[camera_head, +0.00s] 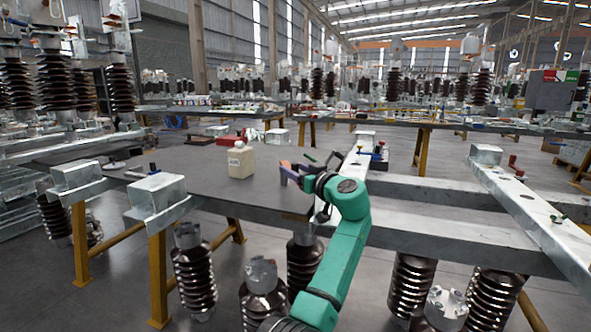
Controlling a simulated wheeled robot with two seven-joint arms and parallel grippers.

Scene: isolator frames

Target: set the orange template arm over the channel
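My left arm, green with dark joints, rises from the bottom centre, and its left gripper (318,167) is over the right end of the dark table. Thin dark finger-like parts show there, small and partly hidden by the wrist; I cannot tell whether they are open or shut. A small orange and purple piece (287,167) shows just left of the wrist, perhaps the template arm; whether it is touched or held is unclear. Pale galvanized channels (450,193) run to the right of my arm. Another channel (535,210) slants across them at the right. My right gripper is not in view.
Metal blocks (157,191) sit at the left on yellow-legged supports. Brown ribbed insulators (195,275) stand below. The table left of the bottle is mostly clear.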

